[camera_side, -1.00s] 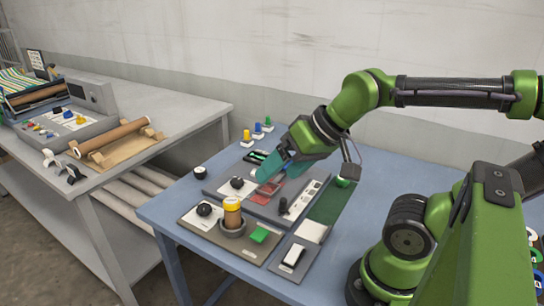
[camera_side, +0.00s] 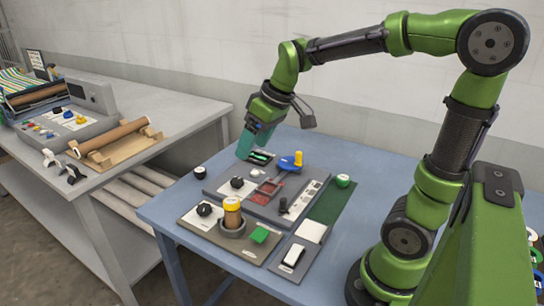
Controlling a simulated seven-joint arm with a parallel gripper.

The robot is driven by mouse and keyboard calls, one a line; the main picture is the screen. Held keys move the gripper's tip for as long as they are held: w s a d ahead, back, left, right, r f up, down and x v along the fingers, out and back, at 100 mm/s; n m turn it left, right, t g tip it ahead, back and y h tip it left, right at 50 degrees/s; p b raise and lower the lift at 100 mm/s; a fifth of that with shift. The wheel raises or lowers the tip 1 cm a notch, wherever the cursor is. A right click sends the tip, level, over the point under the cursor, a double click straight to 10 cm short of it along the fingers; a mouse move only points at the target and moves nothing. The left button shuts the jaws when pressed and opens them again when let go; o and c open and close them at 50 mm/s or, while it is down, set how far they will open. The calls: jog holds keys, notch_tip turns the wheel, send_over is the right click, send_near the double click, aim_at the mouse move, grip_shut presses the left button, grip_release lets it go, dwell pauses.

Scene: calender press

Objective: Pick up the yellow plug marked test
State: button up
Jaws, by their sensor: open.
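My gripper (camera_side: 243,152), with teal fingers, is open and points down at the back left of the blue table. It covers the spot where a small yellow plug stood in a row with a blue and a green one. A yellow upright piece (camera_side: 298,158) stands on a blue round base (camera_side: 286,165) behind the grey panel. No "test" marking is readable on anything.
A grey panel (camera_side: 262,207) with a black knob and a red tray lies in front of the gripper. A yellow-topped brown cylinder (camera_side: 232,213) stands upright in a grey ring. A small black-and-white round piece (camera_side: 199,172) sits left.

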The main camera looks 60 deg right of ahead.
send_over(232, 201)
jog(key=s+d, duration=0.1)
jog(key=s, duration=0.1)
jog(key=f, duration=1)
jog(key=shift+w+d+f, duration=0.15)
jog(key=shift+w+f, duration=0.05)
jog(key=shift+f, duration=0.05)
jog(key=shift+s+x, duration=0.2)
jog(key=shift+x, duration=1.2)
jog(key=shift+s+x, duration=0.25)
jog(key=shift+x, duration=1.1)
jog(key=shift+f, duration=0.2)
jog(key=c, duration=1.2)
notch_tip(232, 201, up, 9)
jog(key=shift+n+t+h, duration=0.3)
jog(key=shift+t+h, duration=0.2)
jog(key=shift+h, duration=0.2)
jog(key=shift+s+a+f, duration=0.15)
jog(key=shift+a+f, duration=0.1)
jog(key=shift+f, duration=0.75)
jog(key=shift+s+a+f, duration=0.15)
jog(key=shift+a+f, duration=0.1)
jog(key=shift+f, duration=0.75)
jog(key=shift+s+a+f, duration=0.15)
jog(key=shift+a+f, duration=0.1)
jog(key=shift+f, duration=0.75)
